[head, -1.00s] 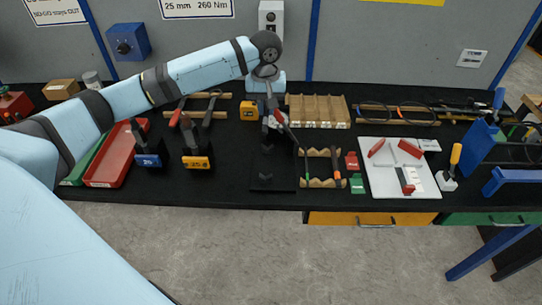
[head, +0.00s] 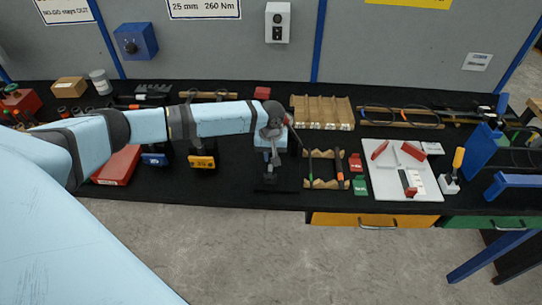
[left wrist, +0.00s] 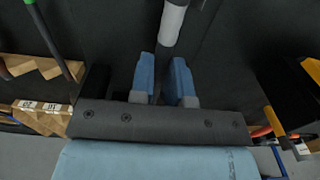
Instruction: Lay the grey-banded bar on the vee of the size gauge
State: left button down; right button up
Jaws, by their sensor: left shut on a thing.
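My left gripper (left wrist: 164,80) has its blue fingers shut around a dark bar with a pale grey band (left wrist: 172,22). The bar runs away between the fingertips, with the band beyond them. In the head view my left gripper (head: 270,160) points down over the black size gauge (head: 268,187) near the table's front edge. The wrist and hand hide most of the gauge, and its vee cannot be made out. Whether the bar touches the gauge cannot be told. My right gripper is not in view.
Right of the gauge is a wooden rack (head: 322,184) with tools lying across it. A white board (head: 385,188) with red parts is further right. Blue (head: 155,160) and yellow (head: 202,162) tagged blocks stand left. A slatted wooden block (head: 322,126) is behind.

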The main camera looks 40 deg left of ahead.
pick_arm(q)
jog(key=shift+f, duration=0.45)
jog(key=shift+f, duration=0.1)
jog(key=c, duration=1.1)
grip_release()
jog(key=shift+f, duration=0.1)
